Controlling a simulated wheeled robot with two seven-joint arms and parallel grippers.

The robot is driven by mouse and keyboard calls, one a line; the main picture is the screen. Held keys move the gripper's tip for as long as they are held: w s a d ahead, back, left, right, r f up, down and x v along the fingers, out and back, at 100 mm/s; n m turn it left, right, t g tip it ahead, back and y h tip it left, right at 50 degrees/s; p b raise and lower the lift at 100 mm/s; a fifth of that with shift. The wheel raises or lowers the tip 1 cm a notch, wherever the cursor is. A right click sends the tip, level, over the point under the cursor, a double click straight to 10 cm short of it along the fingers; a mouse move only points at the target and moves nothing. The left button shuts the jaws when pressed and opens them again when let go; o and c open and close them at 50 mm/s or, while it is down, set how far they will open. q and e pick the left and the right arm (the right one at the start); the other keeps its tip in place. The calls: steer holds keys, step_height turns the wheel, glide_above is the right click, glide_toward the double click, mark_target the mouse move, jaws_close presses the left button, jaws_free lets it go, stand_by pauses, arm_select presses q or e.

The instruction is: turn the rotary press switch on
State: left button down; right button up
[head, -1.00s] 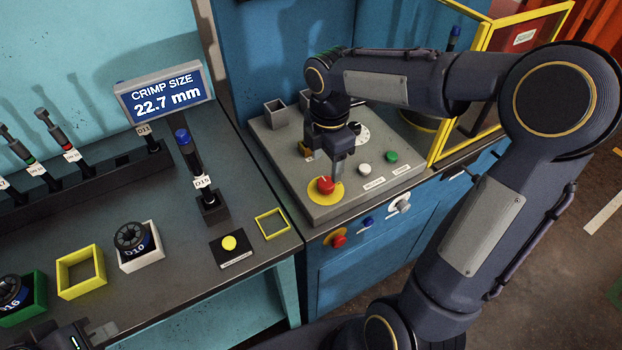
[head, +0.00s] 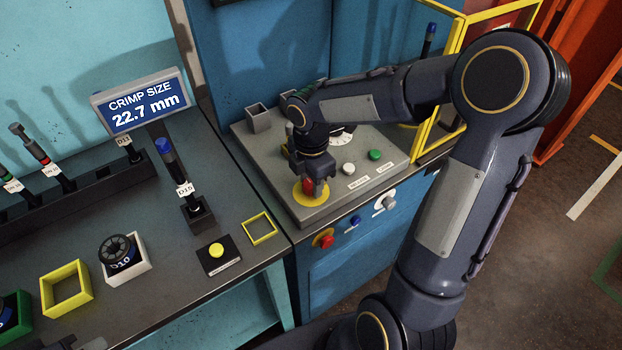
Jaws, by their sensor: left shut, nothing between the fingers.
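A red knob (head: 308,188) on a yellow disc (head: 302,197) sits at the front left of the grey press panel (head: 262,150). My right gripper (head: 312,186) is down over this knob, with a finger hiding part of it. I cannot tell whether its fingers press on the knob. On the blue front below are a red knob with yellow (head: 323,238), a blue knob (head: 354,221) and a white lever switch (head: 385,204). No label shows which one is the rotary press switch. My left gripper (head: 88,343) is partly in view at the bottom left, shut and empty.
The panel also has a white button (head: 348,169), a green button (head: 375,154) and a dial (head: 342,138). A yellow-framed guard (head: 437,142) stands behind right. The left bench holds a crimp display (head: 140,104), a yellow button (head: 216,250) and a D10 die (head: 118,252).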

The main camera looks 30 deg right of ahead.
steer(key=shift+c, duration=1.3)
steer(key=m+b, duration=0.1)
steer(key=m, duration=0.7)
steer(key=shift+m+b, duration=0.3)
steer(key=shift+b, duration=0.05)
steer(key=m, duration=0.4)
steer(key=shift+b, duration=0.3)
steer(key=m, duration=0.5)
steer(key=shift+m, duration=0.3)
